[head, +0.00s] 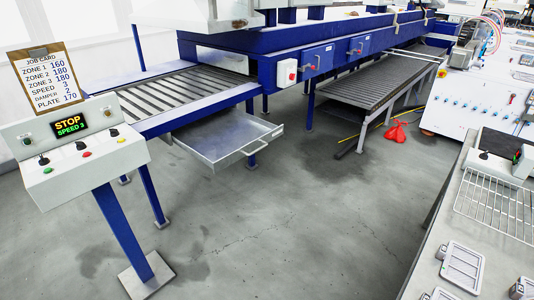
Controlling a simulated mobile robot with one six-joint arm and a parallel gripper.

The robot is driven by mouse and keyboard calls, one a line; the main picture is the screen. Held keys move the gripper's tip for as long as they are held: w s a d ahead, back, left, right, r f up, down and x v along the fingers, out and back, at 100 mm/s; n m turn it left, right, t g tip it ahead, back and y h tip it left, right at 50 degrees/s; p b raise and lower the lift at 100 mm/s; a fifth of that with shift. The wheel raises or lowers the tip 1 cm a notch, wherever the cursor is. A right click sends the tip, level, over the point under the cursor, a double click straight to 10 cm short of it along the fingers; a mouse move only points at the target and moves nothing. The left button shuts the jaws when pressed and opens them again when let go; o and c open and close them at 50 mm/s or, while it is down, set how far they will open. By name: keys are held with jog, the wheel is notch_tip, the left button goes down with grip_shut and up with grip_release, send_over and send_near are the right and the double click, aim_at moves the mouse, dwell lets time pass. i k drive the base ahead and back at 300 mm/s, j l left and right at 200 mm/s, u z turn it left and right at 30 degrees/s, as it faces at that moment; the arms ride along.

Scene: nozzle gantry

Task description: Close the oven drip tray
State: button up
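The oven drip tray (222,142) is a shallow grey metal drawer in the head view, left of centre. It is pulled out from under the slatted conveyor end (175,90) of the blue oven frame, over the floor. Its front wall carries a bar handle (256,147) facing the lower right. The tray looks empty. How far its back part reaches under the conveyor is hidden. My gripper is not in this view.
A control stand (72,155) with a lit STOP display is at the left. A grey bench (450,235) with a wire rack (497,205) is at the right. A red bag (395,133) lies on the floor. The floor (270,225) in front of the tray is clear.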

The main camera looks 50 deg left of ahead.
aim_at(219, 139)
jog(key=u, duration=1.95)
jog(key=j, duration=0.45)
jog(key=i+j, duration=0.35)
jog(key=i, duration=0.15)
jog(key=i+j, duration=0.3)
jog(key=i, duration=0.2)
jog(key=i+j+u, duration=0.1)
jog(key=i+j, duration=0.25)
jog(key=i, duration=0.15)
jog(key=i+l, duration=0.3)
jog(key=l, duration=0.15)
jog(key=i+l, duration=0.3)
jog(key=l, duration=0.2)
